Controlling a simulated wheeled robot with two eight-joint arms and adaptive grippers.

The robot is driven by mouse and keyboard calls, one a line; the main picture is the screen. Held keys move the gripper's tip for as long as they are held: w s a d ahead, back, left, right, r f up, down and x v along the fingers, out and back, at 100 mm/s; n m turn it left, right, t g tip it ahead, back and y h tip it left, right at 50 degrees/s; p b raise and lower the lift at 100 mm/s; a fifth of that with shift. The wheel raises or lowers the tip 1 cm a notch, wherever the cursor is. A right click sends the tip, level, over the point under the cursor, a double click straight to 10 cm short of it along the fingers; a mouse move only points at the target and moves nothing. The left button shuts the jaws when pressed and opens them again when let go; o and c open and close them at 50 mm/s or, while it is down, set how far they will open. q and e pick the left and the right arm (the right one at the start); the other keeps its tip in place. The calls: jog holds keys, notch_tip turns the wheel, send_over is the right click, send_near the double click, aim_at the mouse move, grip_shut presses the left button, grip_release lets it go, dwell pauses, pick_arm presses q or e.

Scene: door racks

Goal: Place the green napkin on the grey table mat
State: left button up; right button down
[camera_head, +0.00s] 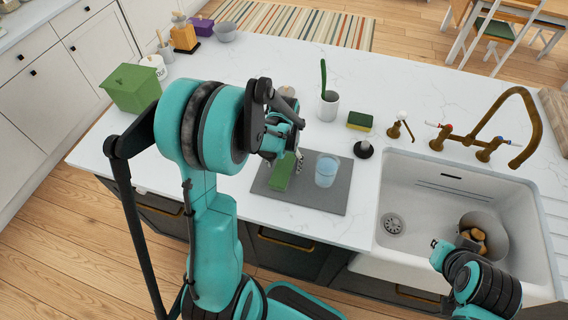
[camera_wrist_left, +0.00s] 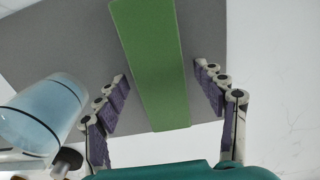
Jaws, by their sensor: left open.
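The green napkin (camera_head: 281,172) is a flat, folded strip lying on the grey table mat (camera_head: 331,196). In the left wrist view the napkin (camera_wrist_left: 152,62) runs lengthwise between the fingers, with the mat (camera_wrist_left: 60,40) behind it. My left gripper (camera_head: 292,157) is low over the mat by the napkin. In the left wrist view the left gripper (camera_wrist_left: 161,82) is open, with one finger on each side of the napkin and gaps between. My right gripper (camera_head: 440,246) is over the sink's front right part; its fingers are not clear.
A light blue cup (camera_head: 326,170) stands on the mat, right of the napkin, and shows close to the left fingers (camera_wrist_left: 40,112). A holder with a green-handled brush (camera_head: 329,105), a sponge (camera_head: 360,121) and a black-based item (camera_head: 364,149) stand behind. The sink (camera_head: 408,190) holds a pot.

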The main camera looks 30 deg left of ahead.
aim_at(284, 165)
pick_arm(q)
jog(key=shift+r, duration=0.25)
notch_tip(284, 165, up, 11)
jog(key=p, duration=0.3)
jog(key=s+d+r+m+t, duration=0.2)
jog(key=s+d+r+t, duration=0.5)
jog(key=s+d, duration=0.3)
jog(key=shift+s+d+r+m, duration=0.2)
jog(key=shift+s+d+m, duration=0.1)
jog(key=shift+s, duration=0.25)
jog(key=shift+f, duration=0.15)
notch_tip(284, 165, down, 11)
jog(key=b, duration=1.1)
